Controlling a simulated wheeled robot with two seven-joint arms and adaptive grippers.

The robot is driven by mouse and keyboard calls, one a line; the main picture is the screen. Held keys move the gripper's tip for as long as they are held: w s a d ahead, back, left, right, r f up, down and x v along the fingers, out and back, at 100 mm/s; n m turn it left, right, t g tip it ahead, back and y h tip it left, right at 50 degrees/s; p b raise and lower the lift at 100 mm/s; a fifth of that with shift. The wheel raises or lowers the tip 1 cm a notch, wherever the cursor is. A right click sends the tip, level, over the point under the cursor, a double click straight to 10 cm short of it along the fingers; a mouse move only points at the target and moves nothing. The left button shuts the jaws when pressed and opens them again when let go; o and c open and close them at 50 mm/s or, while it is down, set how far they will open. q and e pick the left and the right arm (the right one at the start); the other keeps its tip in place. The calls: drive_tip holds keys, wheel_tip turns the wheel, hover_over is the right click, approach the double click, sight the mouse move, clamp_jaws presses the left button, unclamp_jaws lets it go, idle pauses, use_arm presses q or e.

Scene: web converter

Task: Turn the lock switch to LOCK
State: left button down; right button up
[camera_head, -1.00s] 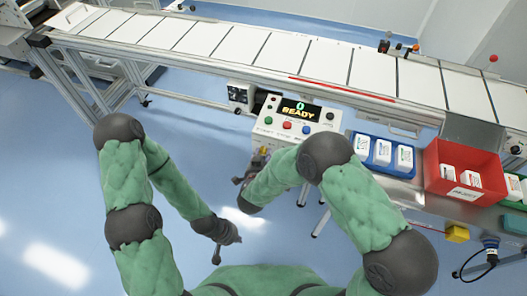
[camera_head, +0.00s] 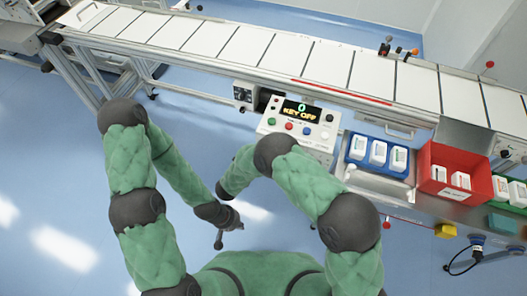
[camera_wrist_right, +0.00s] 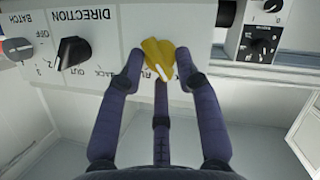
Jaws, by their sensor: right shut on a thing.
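The yellow switch knob (camera_wrist_right: 162,62), with a pale pointer mark, sits on the light grey control panel in the right wrist view. It is the likely lock switch, but no LOCK label is readable; labels beside it are partly covered. My right gripper (camera_wrist_right: 159,66) has its fingers on both sides of the knob and is shut on it. In the head view my right forearm hides that gripper and the knob. The control box (camera_head: 300,122) there has a display (camera_head: 301,111) reading "0 KEY OFF". My left gripper (camera_head: 220,240) hangs low over the floor, away from the box; its jaws are unclear.
A black DIRECTION knob (camera_wrist_right: 73,52) and a BATCH knob (camera_wrist_right: 17,48) are left of the fingers. The conveyor (camera_head: 270,52) runs behind the box. A blue tray (camera_head: 355,158) and a red bin (camera_head: 430,165) stand at right. The floor at left is clear.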

drive_tip(key=shift+w+a+r+n+h, duration=0.25)
drive_tip(key=shift+w+a+n+h, duration=0.2)
drive_tip(key=shift+n, duration=0.45)
drive_tip(key=shift+a+h, duration=0.1)
drive_tip(key=shift+h, duration=0.15)
drive_tip(key=o, duration=1)
drive_tip(key=shift+c, duration=0.2)
drive_tip(key=shift+o, duration=0.2)
drive_tip(key=shift+a+f, duration=0.1)
drive_tip(key=shift+f, duration=0.05)
drive_tip(key=shift+s+d+f, duration=0.2)
drive_tip(key=shift+d, duration=0.05)
drive_tip(key=shift+r, duration=0.1)
wheel_tip(320, 180, up, 10)
